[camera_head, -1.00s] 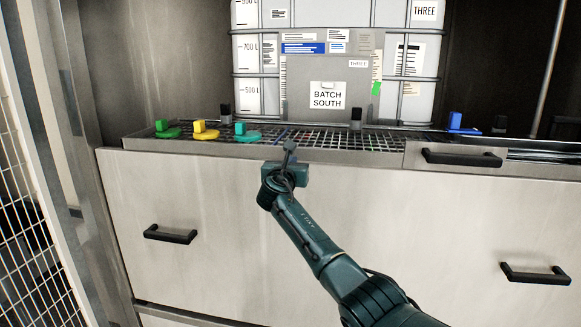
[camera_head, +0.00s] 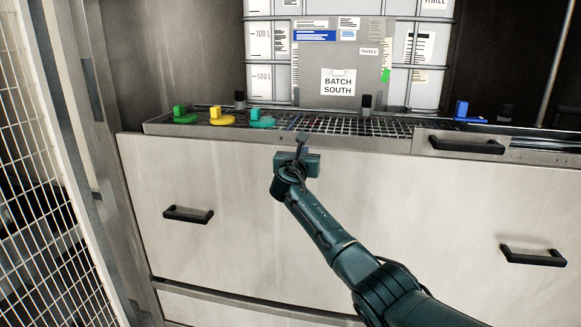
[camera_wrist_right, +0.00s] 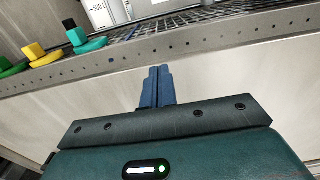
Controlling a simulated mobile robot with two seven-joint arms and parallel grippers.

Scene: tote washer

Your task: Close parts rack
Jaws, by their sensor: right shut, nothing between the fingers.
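The parts rack appears to be the wire-mesh shelf (camera_head: 375,127) with a perforated metal front edge, above a wide pale drawer front (camera_head: 330,215). In the right wrist view the rack's front edge (camera_wrist_right: 215,38) runs across the top. My right gripper (camera_head: 301,140) is in front of that edge, near its middle. In the right wrist view its fingers (camera_wrist_right: 157,73) are together with nothing between them, pointing at the edge. I cannot tell whether the fingertips touch it. My left gripper is not in view.
Green (camera_head: 184,116), yellow (camera_head: 220,118) and teal (camera_head: 262,119) knobbed pieces sit along the rack's left side. A blue piece (camera_head: 463,112) is at right. A large white container (camera_head: 270,60) stands behind. Black handles (camera_head: 188,214) protrude from the front. A wire fence (camera_head: 40,190) stands at left.

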